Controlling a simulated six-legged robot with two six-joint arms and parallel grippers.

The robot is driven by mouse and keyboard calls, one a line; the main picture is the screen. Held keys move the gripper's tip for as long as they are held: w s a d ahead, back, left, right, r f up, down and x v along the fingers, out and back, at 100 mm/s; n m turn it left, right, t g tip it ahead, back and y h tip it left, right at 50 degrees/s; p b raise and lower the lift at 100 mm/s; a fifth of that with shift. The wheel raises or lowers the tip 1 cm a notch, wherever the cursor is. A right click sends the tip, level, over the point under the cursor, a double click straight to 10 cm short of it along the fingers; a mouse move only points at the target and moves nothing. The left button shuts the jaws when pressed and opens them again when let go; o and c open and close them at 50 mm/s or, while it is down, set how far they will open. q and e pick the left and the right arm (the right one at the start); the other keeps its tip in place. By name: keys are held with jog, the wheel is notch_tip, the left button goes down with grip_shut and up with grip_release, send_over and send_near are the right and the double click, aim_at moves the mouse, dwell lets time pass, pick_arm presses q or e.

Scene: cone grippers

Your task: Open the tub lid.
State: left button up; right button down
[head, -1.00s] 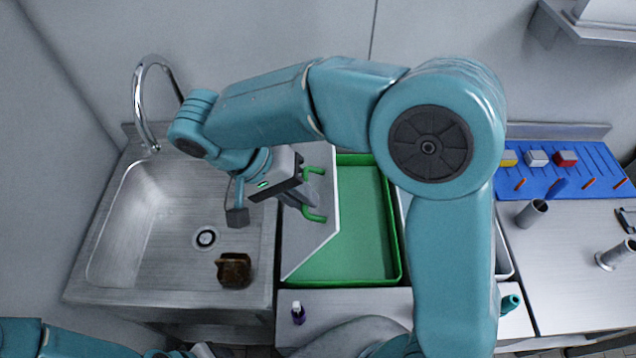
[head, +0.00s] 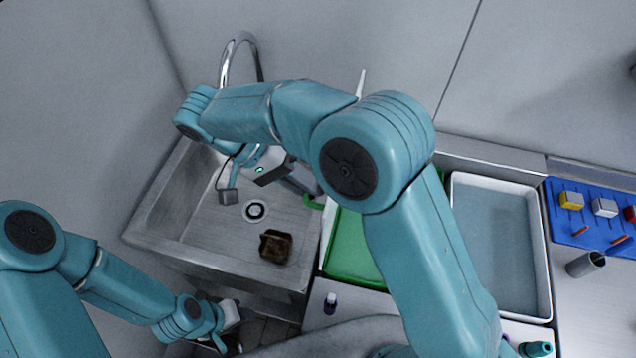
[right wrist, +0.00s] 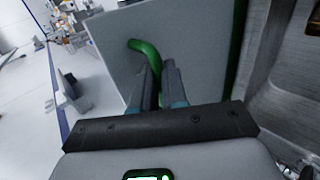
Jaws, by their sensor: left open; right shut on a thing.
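The green tub (head: 352,250) is in the counter beside the sink, and its inside shows in the head view. The lid's face (right wrist: 195,60) fills the middle of the right wrist view. My right gripper (head: 310,188) is shut on the lid's green handle (right wrist: 145,50), with the fingers (right wrist: 158,82) around it. My arm hides most of the lid in the head view. My left gripper (head: 224,340) is open, low before the sink, away from the tub.
The steel sink (head: 185,205) with a tap (head: 232,50) lies left of the tub, with a brown block (head: 275,246) in it. A white basin (head: 500,240) stands to the right, and a small bottle (head: 330,303) in front.

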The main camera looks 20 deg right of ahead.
jog(key=shift+a+f, duration=0.1)
jog(key=shift+f, duration=0.45)
jog(key=c, duration=1.2)
grip_release()
jog(key=shift+w, duration=0.1)
jog(key=shift+o, duration=0.2)
jog(key=shift+w+r, duration=0.1)
jog(key=shift+r, duration=0.1)
jog(key=shift+r, duration=0.1)
